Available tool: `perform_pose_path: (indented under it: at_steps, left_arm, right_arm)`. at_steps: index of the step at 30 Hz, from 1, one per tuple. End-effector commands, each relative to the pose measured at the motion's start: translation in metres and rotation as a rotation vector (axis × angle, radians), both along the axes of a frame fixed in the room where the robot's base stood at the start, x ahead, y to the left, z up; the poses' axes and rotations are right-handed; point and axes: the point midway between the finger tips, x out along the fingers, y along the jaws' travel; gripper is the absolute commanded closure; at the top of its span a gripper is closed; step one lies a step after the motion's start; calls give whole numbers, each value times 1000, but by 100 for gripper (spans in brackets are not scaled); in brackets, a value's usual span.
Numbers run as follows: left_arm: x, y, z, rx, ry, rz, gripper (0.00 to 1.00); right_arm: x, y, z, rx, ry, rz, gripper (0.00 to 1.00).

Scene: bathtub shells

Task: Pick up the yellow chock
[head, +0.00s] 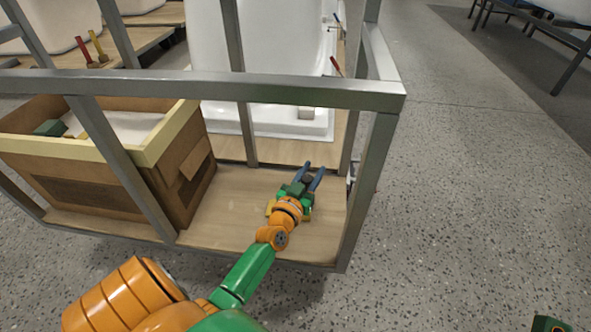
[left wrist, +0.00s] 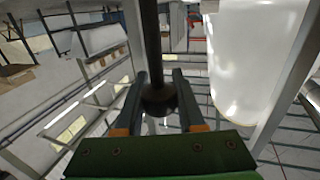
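I cannot make out the yellow chock for certain. A small yellowish piece (head: 83,135) shows in the wooden crate (head: 180,178) at the left of the head view, mostly hidden by a frame bar and too small to identify. My left gripper (head: 314,168) reaches over the bare wooden shelf inside the metal frame, right of the crate. Its two dark fingers are apart. In the left wrist view, a dark round shape (left wrist: 158,100) at the end of a dark bar shows between the fingers; I cannot tell whether they touch it.
A grey metal frame (head: 300,92) crosses in front of the shelf (head: 225,215), with a post to the right of my left gripper. A white tub shell (head: 285,60) stands behind. A green block (head: 50,128) is in the crate.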

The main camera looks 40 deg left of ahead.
Motion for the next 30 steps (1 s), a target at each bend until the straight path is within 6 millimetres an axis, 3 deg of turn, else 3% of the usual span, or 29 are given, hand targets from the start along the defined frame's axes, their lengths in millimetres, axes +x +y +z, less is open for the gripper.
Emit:
perform_pose_path:
  at_steps: [1, 3, 4, 30]
  left_arm:
    - [0, 0, 0, 0, 0, 0, 78]
    - [0, 0, 0, 0, 0, 0, 97]
    - [0, 0, 0, 0, 0, 0, 100]
    - [0, 0, 0, 0, 0, 0, 100]
  right_arm:
    - [0, 0, 0, 0, 1, 0, 100]
    - [0, 0, 0, 0, 1, 0, 100]
    - [0, 0, 0, 0, 1, 0, 100]
    - [0, 0, -1, -1, 2, 0, 100]
